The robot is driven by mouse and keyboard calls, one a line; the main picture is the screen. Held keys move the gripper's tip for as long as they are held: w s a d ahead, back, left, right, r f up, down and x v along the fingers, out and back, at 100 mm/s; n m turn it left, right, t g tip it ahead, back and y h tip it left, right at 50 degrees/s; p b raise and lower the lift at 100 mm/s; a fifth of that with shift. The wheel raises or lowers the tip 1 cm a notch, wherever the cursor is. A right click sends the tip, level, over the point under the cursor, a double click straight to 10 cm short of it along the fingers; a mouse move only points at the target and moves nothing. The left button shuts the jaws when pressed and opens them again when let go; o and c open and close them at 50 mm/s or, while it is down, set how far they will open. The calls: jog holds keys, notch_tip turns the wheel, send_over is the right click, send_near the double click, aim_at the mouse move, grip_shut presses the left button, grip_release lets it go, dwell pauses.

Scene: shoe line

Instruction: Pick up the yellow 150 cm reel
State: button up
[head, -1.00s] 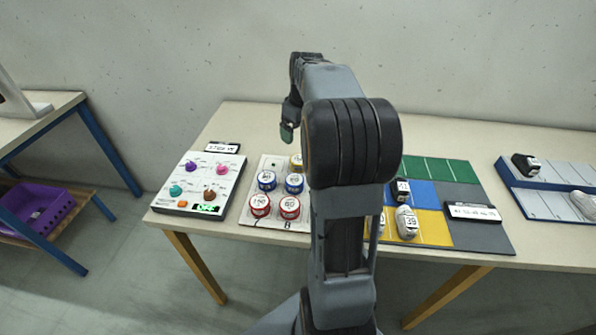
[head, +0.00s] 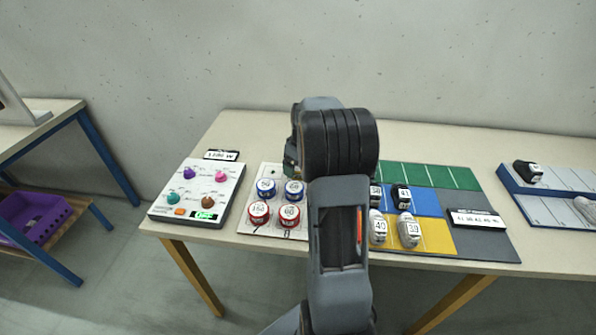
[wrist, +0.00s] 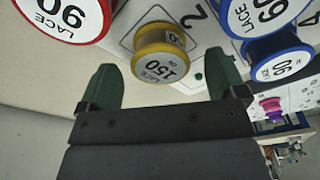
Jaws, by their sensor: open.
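The yellow reel (wrist: 160,50) shows in the wrist view, its round face marked 150. It sits on the white reel board, by a printed 2. My gripper (wrist: 163,66) is open, one dark green finger on each side of the reel in the picture. The reel's face lies between the fingertips or just beyond them; I see no contact, and the depth is hard to tell. In the head view my arm hides the yellow reel and most of the gripper.
Two blue reels (head: 265,189) and two red reels (head: 259,213) stand close by on the board (head: 244,226). A panel with coloured knobs (head: 230,187) lies left. A coloured mat with shoes (head: 484,247) lies right, and a blue-edged rack (head: 519,199) farther right.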

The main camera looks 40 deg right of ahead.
jog(key=shift+w+f, duration=0.15)
jog(key=shift+f, duration=1.05)
jog(key=c, duration=1)
jog(key=shift+r, duration=0.1)
